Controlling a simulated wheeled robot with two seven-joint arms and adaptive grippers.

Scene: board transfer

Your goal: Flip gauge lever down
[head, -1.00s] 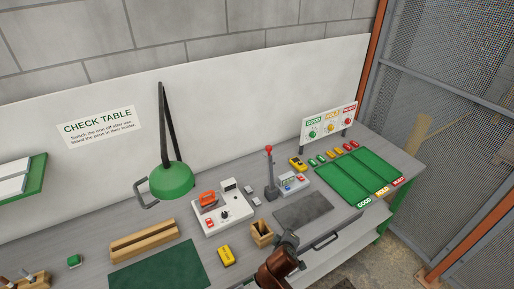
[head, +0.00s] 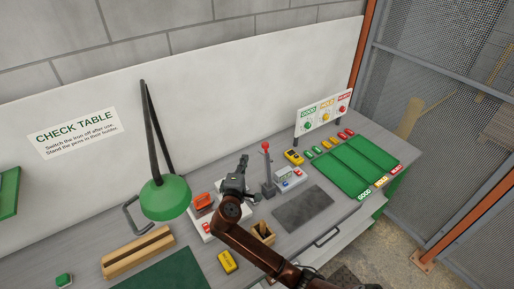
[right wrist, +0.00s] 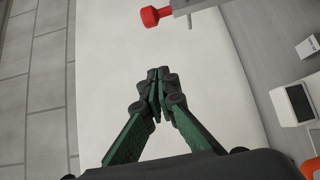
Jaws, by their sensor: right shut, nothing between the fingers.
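The gauge (head: 267,172) is a grey upright post on a dark base, with a red knob (head: 265,146) at its top, pointing up. The red knob (right wrist: 150,16) also shows at the top of the right wrist view, beside a grey bar. My right gripper (head: 243,160) is raised just left of the post in the head view. In the right wrist view its fingers (right wrist: 158,76) are together with nothing between them, apart from the knob. My left gripper is not in view.
A grey box with buttons (head: 289,178) stands right of the gauge, and a dark mat (head: 303,209) lies in front. A white unit with an orange part (head: 203,202), a green lamp (head: 165,197) and a wooden pen holder (head: 263,233) are close to my right arm.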

